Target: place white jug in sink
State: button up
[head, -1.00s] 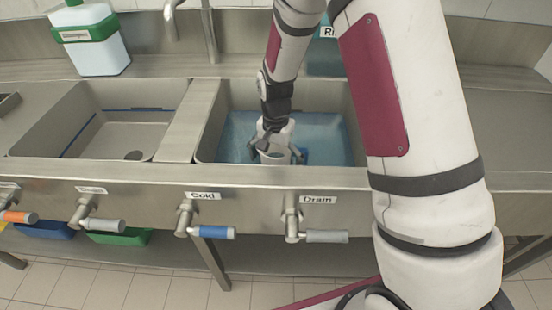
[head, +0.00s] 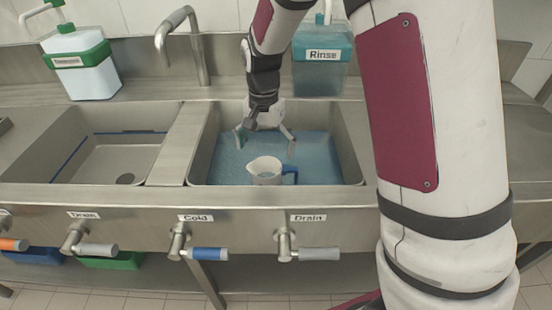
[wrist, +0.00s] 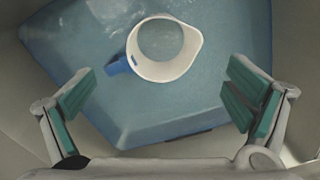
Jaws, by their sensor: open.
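The white jug (head: 265,171), with a blue handle, stands upright in the right-hand sink basin (head: 357,150), near its front wall. In the wrist view the jug (wrist: 185,65) is seen from above, its round mouth up and its blue handle to the left. My gripper (head: 265,144) is open and empty, above and behind the jug. In the wrist view my gripper's green-padded fingers (wrist: 158,108) are spread wide, apart from the jug.
A divider (head: 183,145) separates an empty left basin (head: 110,165). A faucet (head: 180,30), a Rinse bottle (head: 322,65) and a green-capped bottle (head: 85,65) stand behind. Several valve handles line the front. Blue covers the right basin's floor.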

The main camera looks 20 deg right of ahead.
jog(key=s+d+r+n+t, duration=0.1)
jog(key=s+d+r+n, duration=0.25)
jog(key=s+r, duration=1.15)
jog(key=s+r+n+t, duration=0.1)
jog(key=s+n, duration=0.3)
jog(key=s, duration=1.3)
jog(key=shift+s+d+n, duration=0.2)
jog(key=shift+s+n, duration=0.05)
jog(key=shift+n, duration=0.1)
jog(key=shift+r, duration=0.1)
notch_tip(320, 180, up, 10)
jog(key=t+p, duration=0.2)
jog(key=p, duration=0.7)
jog(key=shift+d+r, duration=0.15)
